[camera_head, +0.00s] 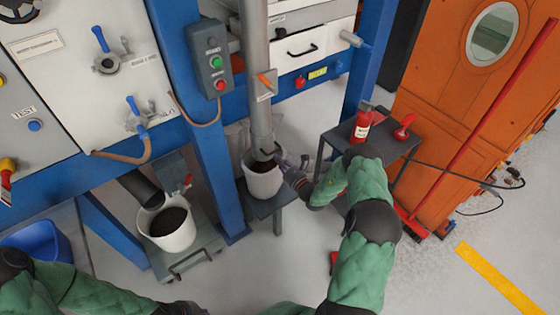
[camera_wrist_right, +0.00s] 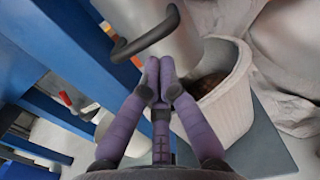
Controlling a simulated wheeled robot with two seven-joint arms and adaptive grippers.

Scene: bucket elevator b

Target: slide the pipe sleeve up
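The grey vertical pipe (camera_head: 256,40) comes down at the centre of the head view. Its sleeve (camera_head: 261,122) is around the lower part, and its end reaches the mouth of a white bucket (camera_head: 263,182). A dark curved handle (camera_wrist_right: 147,38) sticks out from the sleeve (camera_wrist_right: 185,45) in the right wrist view. My right gripper (camera_head: 282,160) is beside the handle. In the right wrist view its purple fingers (camera_wrist_right: 160,82) come together just below the handle, with nothing seen between them. My left gripper is mostly cut off at the bottom edge of the head view.
A second bucket (camera_head: 172,228) with dark material stands at left. Blue posts (camera_head: 207,130) frame the machine. Floor is free at lower right.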

